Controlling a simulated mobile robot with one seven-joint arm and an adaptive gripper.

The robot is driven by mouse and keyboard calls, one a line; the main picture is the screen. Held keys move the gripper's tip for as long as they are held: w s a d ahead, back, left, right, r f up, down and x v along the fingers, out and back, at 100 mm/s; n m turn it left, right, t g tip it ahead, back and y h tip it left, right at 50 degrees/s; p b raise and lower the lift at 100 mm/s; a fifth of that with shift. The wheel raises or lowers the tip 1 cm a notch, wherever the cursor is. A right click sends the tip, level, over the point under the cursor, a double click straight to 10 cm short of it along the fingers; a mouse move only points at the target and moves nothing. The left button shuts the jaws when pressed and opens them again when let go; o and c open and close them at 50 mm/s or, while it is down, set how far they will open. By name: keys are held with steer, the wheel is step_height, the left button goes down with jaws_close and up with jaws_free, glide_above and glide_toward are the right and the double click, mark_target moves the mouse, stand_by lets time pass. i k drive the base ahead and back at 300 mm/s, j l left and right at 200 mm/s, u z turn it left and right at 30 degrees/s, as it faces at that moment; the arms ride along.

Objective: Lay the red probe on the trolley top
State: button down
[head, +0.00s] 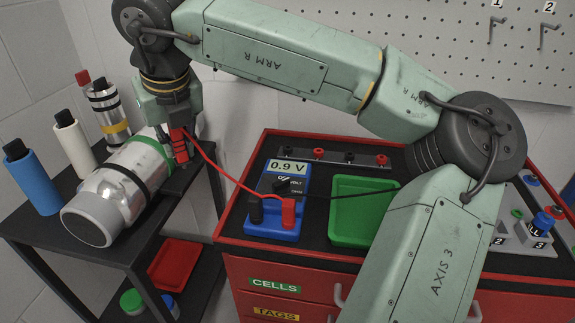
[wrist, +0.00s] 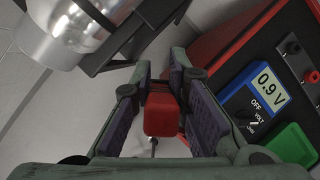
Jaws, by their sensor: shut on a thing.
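The red probe (head: 180,146) is held in my gripper (head: 176,128), up in the air beside the silver cylinder on the black stand. In the wrist view the red probe (wrist: 162,115) sits between the two fingers of my gripper (wrist: 160,100). A red lead runs from the probe to the blue meter (head: 277,200), which reads 0.9 V. The trolley top (head: 317,222) is dark with a red rim and lies to the right of the gripper. The probe is apart from it.
A green tray (head: 355,210) and a terminal strip (head: 333,158) are on the trolley top. A black lead crosses the tray. The black stand (head: 120,248) holds the silver cylinder (head: 130,185) and several upright tubes. Bare trolley top shows between meter and tray.

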mark_target(316, 213)
steer(key=k, duration=1)
